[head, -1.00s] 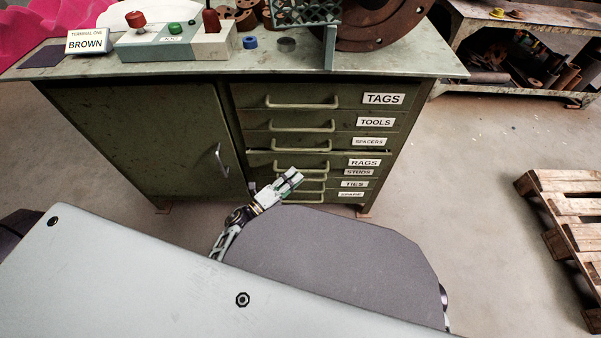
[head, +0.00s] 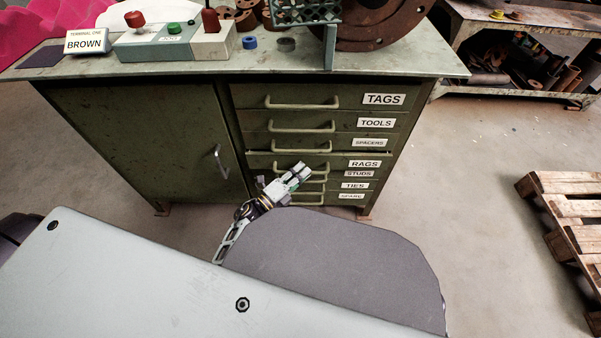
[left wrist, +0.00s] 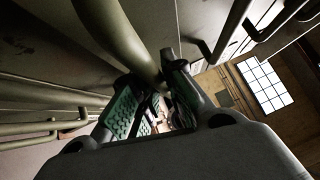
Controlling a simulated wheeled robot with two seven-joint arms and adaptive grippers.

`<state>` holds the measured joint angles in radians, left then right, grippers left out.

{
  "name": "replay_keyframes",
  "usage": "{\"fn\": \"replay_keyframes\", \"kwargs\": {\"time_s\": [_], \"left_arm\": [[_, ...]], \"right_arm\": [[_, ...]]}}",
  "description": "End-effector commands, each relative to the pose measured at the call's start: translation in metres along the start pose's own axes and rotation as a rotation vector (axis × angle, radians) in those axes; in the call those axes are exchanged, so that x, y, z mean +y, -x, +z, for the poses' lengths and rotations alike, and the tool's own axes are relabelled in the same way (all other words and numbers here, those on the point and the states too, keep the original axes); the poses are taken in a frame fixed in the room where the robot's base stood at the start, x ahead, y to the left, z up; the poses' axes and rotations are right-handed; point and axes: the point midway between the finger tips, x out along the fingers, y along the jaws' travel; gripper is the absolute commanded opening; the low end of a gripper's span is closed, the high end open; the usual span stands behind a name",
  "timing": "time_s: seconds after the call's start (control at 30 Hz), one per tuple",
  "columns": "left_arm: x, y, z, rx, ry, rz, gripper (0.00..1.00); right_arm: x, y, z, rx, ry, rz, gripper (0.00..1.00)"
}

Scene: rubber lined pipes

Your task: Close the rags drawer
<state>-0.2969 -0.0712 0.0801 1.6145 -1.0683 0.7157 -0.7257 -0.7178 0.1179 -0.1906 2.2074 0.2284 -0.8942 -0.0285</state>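The rags drawer (head: 345,164) is in the green cabinet's right-hand stack, below the spacers drawer. Its front stands slightly proud, with its top edge showing as a pale line. Its bar handle (head: 281,165) is partly hidden by my left gripper (head: 299,168), which is at the handle's middle. In the left wrist view, the two green-padded fingers of my left gripper (left wrist: 154,100) are apart, and a thick handle bar (left wrist: 115,35) runs down to the gap between them. I cannot tell whether they touch it. My right gripper is out of view.
Studs, ties and spare drawers lie just below, with handles close together. The cabinet door (head: 150,135) is at left. The cabinet top carries a control box (head: 175,42) and a rusty flange (head: 375,25). A pallet (head: 565,215) lies on the floor at right.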

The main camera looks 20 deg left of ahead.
Motion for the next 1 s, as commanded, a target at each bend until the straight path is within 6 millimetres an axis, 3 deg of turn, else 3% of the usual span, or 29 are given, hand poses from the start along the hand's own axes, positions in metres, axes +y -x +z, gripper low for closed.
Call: {"fn": "replay_keyframes", "kwargs": {"time_s": [0.73, 0.77, 0.83, 1.0], "left_arm": [[0.004, -0.013, 0.014, -0.001, -0.001, 0.001, 0.0], [0.004, -0.013, 0.014, -0.001, -0.001, 0.002, 0.13], [0.004, -0.013, 0.014, -0.001, 0.0, 0.002, 0.21], [0.004, -0.013, 0.014, 0.0, 0.0, 0.001, 0.21]], "right_arm": [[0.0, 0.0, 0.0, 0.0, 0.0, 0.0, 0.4], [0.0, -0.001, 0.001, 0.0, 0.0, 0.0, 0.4], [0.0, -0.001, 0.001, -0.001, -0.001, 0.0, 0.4], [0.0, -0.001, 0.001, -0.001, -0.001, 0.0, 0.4]]}}
